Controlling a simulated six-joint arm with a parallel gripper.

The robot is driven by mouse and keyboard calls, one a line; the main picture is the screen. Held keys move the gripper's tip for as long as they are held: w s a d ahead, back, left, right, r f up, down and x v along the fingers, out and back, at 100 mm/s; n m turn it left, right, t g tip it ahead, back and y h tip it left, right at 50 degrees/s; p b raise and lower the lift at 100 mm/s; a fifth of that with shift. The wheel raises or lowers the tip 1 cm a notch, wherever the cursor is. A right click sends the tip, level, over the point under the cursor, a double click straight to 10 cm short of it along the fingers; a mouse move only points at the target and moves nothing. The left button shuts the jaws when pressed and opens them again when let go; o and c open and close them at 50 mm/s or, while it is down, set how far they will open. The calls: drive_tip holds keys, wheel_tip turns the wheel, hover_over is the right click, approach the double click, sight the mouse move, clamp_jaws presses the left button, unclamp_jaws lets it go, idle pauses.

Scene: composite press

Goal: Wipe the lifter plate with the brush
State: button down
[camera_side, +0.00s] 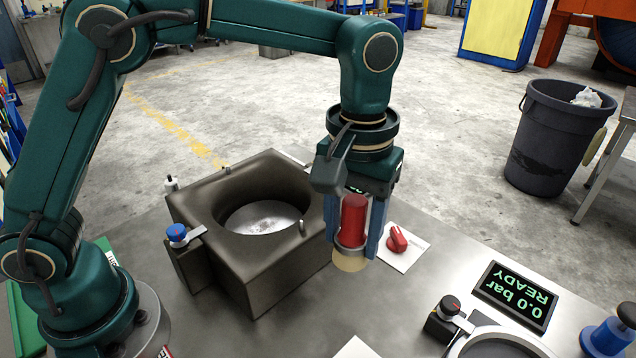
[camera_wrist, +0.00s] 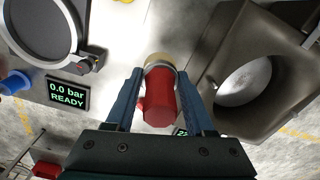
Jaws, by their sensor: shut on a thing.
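My gripper (camera_side: 362,232) is shut on the brush (camera_side: 353,215), which has a red handle, a metal collar and pale bristles pointing down. In the wrist view the brush (camera_wrist: 158,97) sits between the blue fingers (camera_wrist: 160,92). The brush is held upright, to the right of the dark metal press block and apart from it. The lifter plate (camera_side: 263,218) is the round grey disc down inside the block's bore, with dark specks on it. The plate (camera_wrist: 243,84) also shows in the wrist view, partly hidden by the bore wall.
The press block (camera_side: 270,270) has a raised rim, small pins and a blue-knobbed clamp (camera_side: 178,233). A red knob (camera_side: 397,240) lies on a white plate to the right of the brush. A display (camera_side: 515,295) reads 0.0 bar READY. A round lid (camera_wrist: 45,30) stands near it.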

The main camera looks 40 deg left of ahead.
sight(355, 199)
drive_tip(key=c, duration=1)
unclamp_jaws()
clamp_jaws()
drive_tip(key=shift+r, duration=2.25)
drive_tip(key=shift+a+r, duration=0.1)
drive_tip(key=shift+r, duration=0.25)
drive_tip(key=a, duration=1.5)
drive_tip(key=shift+a+f, duration=0.2)
drive_tip(key=shift+f, duration=5.6)
